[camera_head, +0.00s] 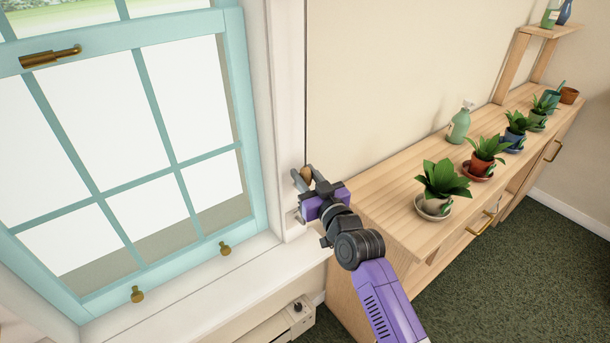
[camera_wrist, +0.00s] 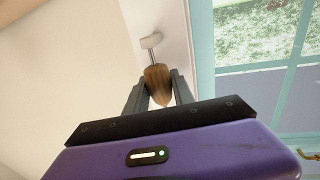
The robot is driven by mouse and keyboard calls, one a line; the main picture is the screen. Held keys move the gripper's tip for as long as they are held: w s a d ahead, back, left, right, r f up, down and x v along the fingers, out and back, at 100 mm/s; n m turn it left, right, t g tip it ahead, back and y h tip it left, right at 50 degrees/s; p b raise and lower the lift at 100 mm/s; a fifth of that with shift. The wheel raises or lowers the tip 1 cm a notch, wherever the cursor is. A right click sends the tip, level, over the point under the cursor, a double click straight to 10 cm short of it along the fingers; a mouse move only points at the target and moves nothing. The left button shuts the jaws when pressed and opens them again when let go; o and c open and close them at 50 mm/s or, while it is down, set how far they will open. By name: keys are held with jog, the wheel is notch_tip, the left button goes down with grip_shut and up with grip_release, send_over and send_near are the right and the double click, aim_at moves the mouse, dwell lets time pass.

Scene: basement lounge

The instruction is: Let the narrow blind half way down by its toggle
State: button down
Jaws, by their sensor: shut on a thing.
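The toggle is a small brown wooden knob (camera_head: 306,173) at the white window frame's right side. In the wrist view the toggle (camera_wrist: 157,83) sits between the two grey fingers of my gripper (camera_wrist: 159,88), which is shut on it. My gripper (camera_head: 304,177) also shows in the head view, beside the window trim. A thin dark cord (camera_head: 305,90) runs straight up from the toggle along the trim. The blind itself is not seen in either view.
A teal window sash (camera_head: 160,115) with brass fittings fills the left. A white sill (camera_head: 205,280) lies below. A wooden cabinet (camera_head: 385,205) with several potted plants and a green bottle (camera_head: 459,124) stands right of my arm. A small pale fitting (camera_wrist: 151,41) is close beyond the toggle.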

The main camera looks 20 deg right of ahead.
notch_tip(320, 180, up, 18)
jog(key=p, duration=1)
jog(key=shift+f, duration=0.2)
jog(key=c, duration=1.1)
grip_release()
jog(key=shift+o, duration=0.2)
jog(key=shift+s, duration=0.1)
